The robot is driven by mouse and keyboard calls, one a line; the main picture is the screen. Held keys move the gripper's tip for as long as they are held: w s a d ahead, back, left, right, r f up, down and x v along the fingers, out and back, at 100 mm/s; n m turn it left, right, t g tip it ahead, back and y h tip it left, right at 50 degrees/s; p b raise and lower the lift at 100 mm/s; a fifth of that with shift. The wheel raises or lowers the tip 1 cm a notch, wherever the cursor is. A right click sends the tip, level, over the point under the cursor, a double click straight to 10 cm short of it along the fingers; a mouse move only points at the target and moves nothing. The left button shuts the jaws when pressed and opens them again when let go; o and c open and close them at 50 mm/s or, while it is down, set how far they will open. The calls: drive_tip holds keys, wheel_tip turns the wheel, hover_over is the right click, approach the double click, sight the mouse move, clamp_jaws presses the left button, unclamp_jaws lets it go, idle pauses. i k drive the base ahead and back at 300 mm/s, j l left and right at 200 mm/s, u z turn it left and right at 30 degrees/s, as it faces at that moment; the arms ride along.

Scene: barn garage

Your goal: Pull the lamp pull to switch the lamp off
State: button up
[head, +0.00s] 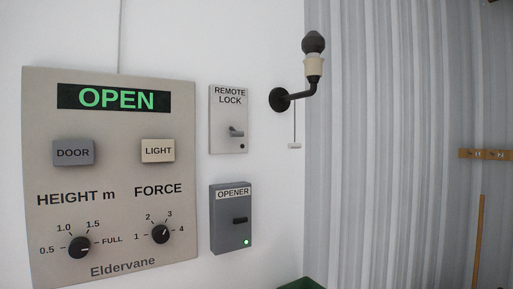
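The wall lamp (314,66) is in the head view, right of centre near the top. It has a dark bulb, a cream socket and a black arm fixed to the wall. The bulb shows no glow. The lamp pull (294,146) is a small pale handle at the end of a thin cord (295,122) that hangs straight down below the lamp arm. Nothing touches the pull. My gripper is not in view.
Left of the lamp are a remote lock switch (229,120), an opener box (231,219) with a green light, and a large control panel (110,180) reading OPEN. A green object (302,284) shows at the bottom edge.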

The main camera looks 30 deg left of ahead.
sight(290, 145)
drive_tip(key=i+u, duration=0.2)
drive_tip(key=u, duration=0.25)
drive_tip(key=i+l+u, duration=0.1)
drive_tip(key=u, duration=0.4)
drive_tip(key=i+l+u, duration=0.15)
drive_tip(key=u, duration=0.3)
drive_tip(key=i+l, duration=0.1)
drive_tip(key=l, duration=0.65)
drive_tip(key=i+z, duration=0.05)
